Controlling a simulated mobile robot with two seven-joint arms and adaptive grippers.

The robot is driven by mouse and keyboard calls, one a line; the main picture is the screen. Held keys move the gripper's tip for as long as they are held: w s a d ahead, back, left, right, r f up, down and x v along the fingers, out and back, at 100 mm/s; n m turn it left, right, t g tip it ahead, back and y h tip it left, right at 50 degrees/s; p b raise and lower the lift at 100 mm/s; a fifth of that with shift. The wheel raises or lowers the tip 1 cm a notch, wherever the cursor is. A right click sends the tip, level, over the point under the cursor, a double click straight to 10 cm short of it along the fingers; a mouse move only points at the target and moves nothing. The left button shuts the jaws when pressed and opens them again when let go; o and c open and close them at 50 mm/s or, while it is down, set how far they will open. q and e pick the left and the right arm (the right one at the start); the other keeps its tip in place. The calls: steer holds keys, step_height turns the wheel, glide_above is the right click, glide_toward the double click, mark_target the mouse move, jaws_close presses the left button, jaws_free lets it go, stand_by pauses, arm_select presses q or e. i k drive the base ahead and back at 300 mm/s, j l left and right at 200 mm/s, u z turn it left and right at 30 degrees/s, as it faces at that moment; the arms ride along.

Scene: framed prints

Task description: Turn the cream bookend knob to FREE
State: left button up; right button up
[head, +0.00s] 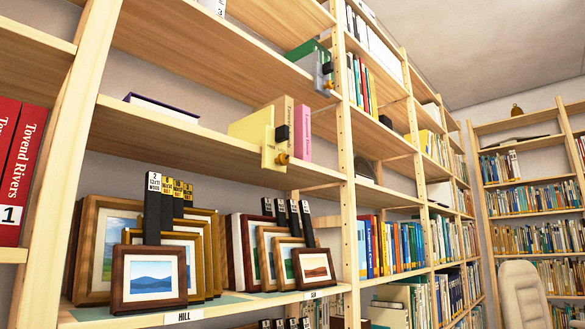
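The cream bookend (268,152) stands at the front edge of the middle shelf, right of centre-left in the head view. Its orange knob (283,158) is low on its right side, and a black block (282,133) sits above the knob. The knob's marking is too small to read, so I cannot tell its setting. A tan book and a pink book (304,133) stand beside the bookend. Neither of my grippers is in view.
A grey bookend (322,72) with a similar orange knob stands on the shelf above. Framed prints (150,278) fill the shelf below. A shelf post (345,150) rises just right of the books. A pale chair (524,290) stands at the lower right.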

mark_target(283, 159)
steer(key=i+l+u, duration=0.1)
steer(key=l, duration=0.25)
steer(key=i+l+u, duration=0.1)
steer(key=i+l, duration=0.15)
steer(key=i+l+u, duration=0.15)
steer(key=l, duration=0.3)
steer(key=i+l+u, duration=0.1)
steer(key=l, duration=0.3)
steer(key=i+l+u, duration=0.1)
steer(key=l, duration=0.3)
steer(key=i+l+u, duration=0.1)
steer(key=l, duration=0.3)
steer(key=i, duration=0.1)
